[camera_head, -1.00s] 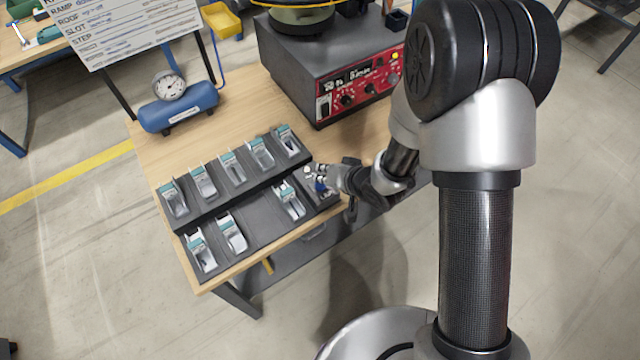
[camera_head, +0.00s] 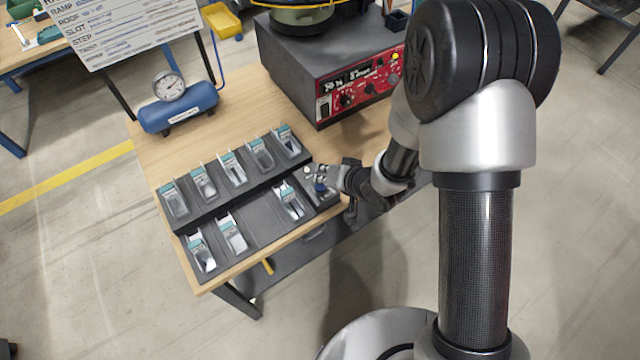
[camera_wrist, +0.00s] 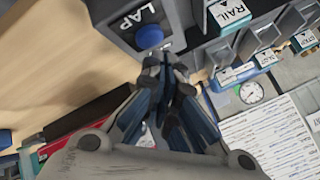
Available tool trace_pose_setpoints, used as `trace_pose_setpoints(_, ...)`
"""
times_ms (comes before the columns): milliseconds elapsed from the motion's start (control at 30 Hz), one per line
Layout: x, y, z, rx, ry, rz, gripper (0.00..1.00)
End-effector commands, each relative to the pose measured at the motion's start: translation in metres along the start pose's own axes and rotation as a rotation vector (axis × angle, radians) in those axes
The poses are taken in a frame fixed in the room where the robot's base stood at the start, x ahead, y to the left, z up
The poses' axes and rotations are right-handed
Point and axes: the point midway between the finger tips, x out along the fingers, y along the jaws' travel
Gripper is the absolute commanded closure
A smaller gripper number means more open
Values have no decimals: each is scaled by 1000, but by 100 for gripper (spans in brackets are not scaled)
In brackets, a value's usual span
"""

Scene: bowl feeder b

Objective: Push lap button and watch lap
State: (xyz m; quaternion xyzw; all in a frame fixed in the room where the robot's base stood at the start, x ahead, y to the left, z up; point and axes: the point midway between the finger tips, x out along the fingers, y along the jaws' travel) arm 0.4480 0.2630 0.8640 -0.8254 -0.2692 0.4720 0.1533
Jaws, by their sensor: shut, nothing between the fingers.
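The lap button is a round blue cap (camera_wrist: 149,36) on a dark grey box (camera_wrist: 122,14) with a white LAP label, at the top of the wrist view. In the head view the blue cap (camera_head: 320,187) shows small at the right end of the front bin row, beside my gripper. My gripper (camera_wrist: 165,64) is shut and empty. Its fingertips are just below the blue cap in the wrist view and appear very close to it. I cannot tell whether they touch it. No lap readout can be made out.
Two rows of grey bins (camera_head: 205,211) with labelled parts stand left of my gripper. A grey machine with a red control panel (camera_head: 362,85) stands behind on the wooden table (camera_head: 240,110). A blue tank with a gauge (camera_head: 178,106) is at the back left.

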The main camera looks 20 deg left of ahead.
Motion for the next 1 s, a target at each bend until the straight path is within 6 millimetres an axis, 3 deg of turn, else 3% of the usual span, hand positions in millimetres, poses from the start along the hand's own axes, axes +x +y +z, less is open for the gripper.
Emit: trace_pose_setpoints(1000,9,7,7,0,0,0,100)
